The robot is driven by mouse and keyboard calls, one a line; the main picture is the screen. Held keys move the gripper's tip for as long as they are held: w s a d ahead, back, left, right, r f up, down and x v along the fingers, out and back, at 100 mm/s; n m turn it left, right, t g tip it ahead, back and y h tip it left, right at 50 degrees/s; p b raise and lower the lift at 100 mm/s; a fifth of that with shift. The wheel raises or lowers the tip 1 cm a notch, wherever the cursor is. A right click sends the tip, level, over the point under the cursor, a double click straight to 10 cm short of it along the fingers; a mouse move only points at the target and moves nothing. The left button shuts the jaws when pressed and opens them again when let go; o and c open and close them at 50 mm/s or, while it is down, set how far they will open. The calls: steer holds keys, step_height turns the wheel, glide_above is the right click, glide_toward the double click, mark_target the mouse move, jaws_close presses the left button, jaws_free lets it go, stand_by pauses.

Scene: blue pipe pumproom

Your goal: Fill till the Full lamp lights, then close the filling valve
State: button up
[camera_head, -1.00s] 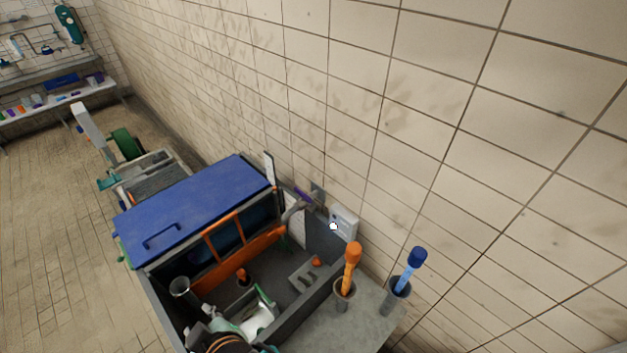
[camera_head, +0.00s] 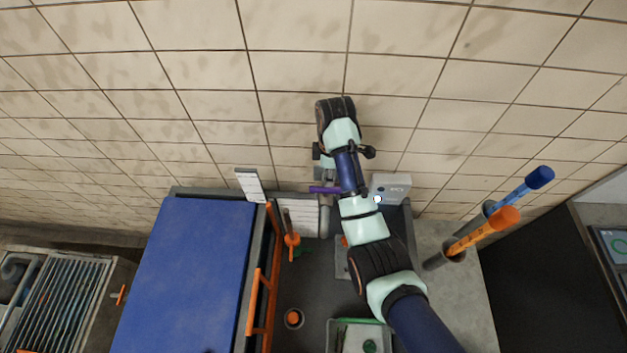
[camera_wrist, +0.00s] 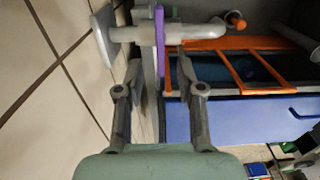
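The filling valve's purple lever (camera_wrist: 159,38) stands between the two fingers of my gripper (camera_wrist: 157,60) in the wrist view. The fingers are apart, with a gap visible on each side of the lever. The valve sits on a grey pipe (camera_wrist: 196,31) that comes out of a wall plate. In the head view the purple lever (camera_head: 324,189) shows left of my arm, which partly covers the valve and hides my fingertips. A pale box (camera_head: 391,187) on the wall to the right bears a small bright white spot (camera_head: 378,199), seemingly a lamp. Its lettering is unreadable.
A blue lid (camera_head: 190,270) and an orange frame (camera_head: 262,295) lie left of the dark basin (camera_head: 310,275). An orange-topped tool (camera_head: 488,228) and a blue-topped tool (camera_head: 525,190) stand in holders at right. The tiled wall is close behind the valve.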

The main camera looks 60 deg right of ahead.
mark_target(326, 191)
steer(key=shift+s+d+f, duration=0.1)
steer(key=shift+s+f, duration=0.1)
steer(key=shift+s, duration=0.05)
step_height(326, 191, down, 8)
steer(key=shift+r, duration=0.25)
jaws_close()
